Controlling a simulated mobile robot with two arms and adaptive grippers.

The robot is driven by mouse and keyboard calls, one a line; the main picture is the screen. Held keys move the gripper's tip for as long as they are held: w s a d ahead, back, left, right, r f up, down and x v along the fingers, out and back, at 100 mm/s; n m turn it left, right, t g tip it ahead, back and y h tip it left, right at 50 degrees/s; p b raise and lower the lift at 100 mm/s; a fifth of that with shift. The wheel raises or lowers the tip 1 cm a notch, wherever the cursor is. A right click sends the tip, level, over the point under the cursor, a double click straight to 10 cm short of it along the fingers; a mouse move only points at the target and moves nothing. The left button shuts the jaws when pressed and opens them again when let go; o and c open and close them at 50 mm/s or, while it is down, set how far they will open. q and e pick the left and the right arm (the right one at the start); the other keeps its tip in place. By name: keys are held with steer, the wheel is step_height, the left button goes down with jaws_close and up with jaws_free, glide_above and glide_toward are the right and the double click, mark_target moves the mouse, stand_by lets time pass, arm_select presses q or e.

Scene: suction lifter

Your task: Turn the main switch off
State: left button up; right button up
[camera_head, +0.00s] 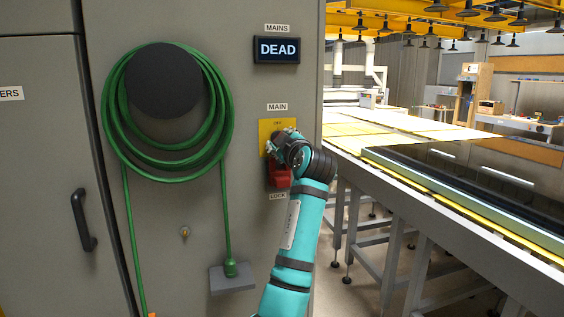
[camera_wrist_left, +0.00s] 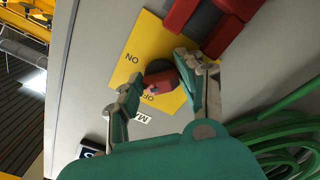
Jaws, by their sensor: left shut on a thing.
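The main switch is a red knob (camera_wrist_left: 160,78) on a yellow plate (camera_head: 264,135) marked ON and OFF, under the MAIN label on the grey cabinet. My left gripper (camera_wrist_left: 160,72) has its fingers on both sides of the knob, shut on it. In the wrist view a pale mark on the knob lies beside the OFF lettering. In the head view my left gripper (camera_head: 283,138) hides the knob. The MAINS display (camera_head: 277,49) above reads DEAD. My right gripper is not in view.
A red lock piece (camera_head: 279,177) sits just below the plate, above the LOCK label. A green hose (camera_head: 112,120) hangs coiled on a dark round holder (camera_head: 164,80) to the left. A long worktable (camera_head: 440,185) stands to the right of the cabinet.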

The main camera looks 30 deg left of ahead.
arm_select(q)
steer(key=n+b, duration=0.2)
steer(key=n, duration=0.1)
steer(key=shift+f+n+b, duration=0.15)
steer(key=shift+n+b, duration=0.2)
steer(key=shift+n, duration=0.05)
steer(key=shift+n+b, duration=0.45)
steer(key=shift+n, duration=0.75)
steer(key=shift+r+n+b, duration=0.2)
steer(key=shift+n+b, duration=0.1)
steer(key=shift+n, duration=0.8)
steer(key=o, duration=1.1)
steer(key=v, duration=0.7)
steer(key=shift+s+d, duration=0.2)
